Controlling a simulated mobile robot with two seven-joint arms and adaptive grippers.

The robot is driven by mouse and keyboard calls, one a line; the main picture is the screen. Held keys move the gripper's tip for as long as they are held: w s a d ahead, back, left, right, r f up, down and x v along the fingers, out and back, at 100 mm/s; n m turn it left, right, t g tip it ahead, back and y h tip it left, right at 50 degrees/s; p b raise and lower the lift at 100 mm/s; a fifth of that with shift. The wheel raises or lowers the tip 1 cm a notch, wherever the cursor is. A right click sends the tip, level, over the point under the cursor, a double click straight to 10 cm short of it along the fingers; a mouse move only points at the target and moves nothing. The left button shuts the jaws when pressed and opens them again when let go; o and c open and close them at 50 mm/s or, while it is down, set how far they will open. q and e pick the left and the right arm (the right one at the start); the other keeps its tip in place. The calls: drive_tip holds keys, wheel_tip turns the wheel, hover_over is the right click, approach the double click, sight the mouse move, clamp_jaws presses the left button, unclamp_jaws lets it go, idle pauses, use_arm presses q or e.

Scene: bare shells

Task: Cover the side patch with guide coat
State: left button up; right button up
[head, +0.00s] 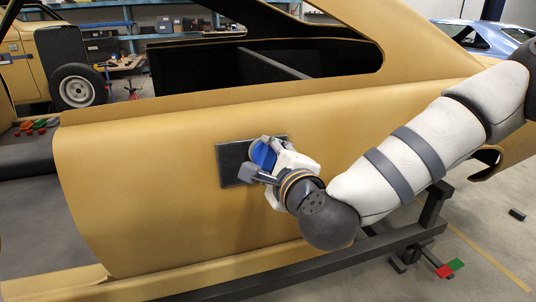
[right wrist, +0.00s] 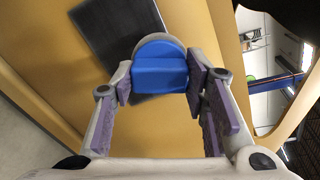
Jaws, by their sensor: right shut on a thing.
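The side patch (head: 231,163) is a dark grey rectangle on the tan car shell's side. It also shows in the right wrist view (right wrist: 108,28), running behind the applicator. My right gripper (head: 264,158) is in front of the patch's right half. In the right wrist view, its fingers (right wrist: 159,80) are shut on a blue block-shaped applicator (right wrist: 160,74) with a rounded grey pad behind it. The applicator's blue side also shows in the head view (head: 263,153). I cannot tell whether the pad touches the patch. The gripper and applicator hide part of the patch. My left gripper is not in view.
The tan car shell (head: 120,170) sits on a dark frame (head: 325,262). Small red and green things (head: 38,124) lie at the far left. A blue car (head: 478,38) and another tan car (head: 60,45) stand behind.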

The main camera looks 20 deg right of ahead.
drive_tip(key=s, duration=0.2)
drive_tip(key=shift+s+r, duration=0.2)
drive_tip(key=shift+s, duration=0.1)
drive_tip(key=s, duration=0.3)
drive_tip(key=shift+d+r, duration=0.1)
drive_tip(key=shift+r, duration=0.2)
idle(0.4)
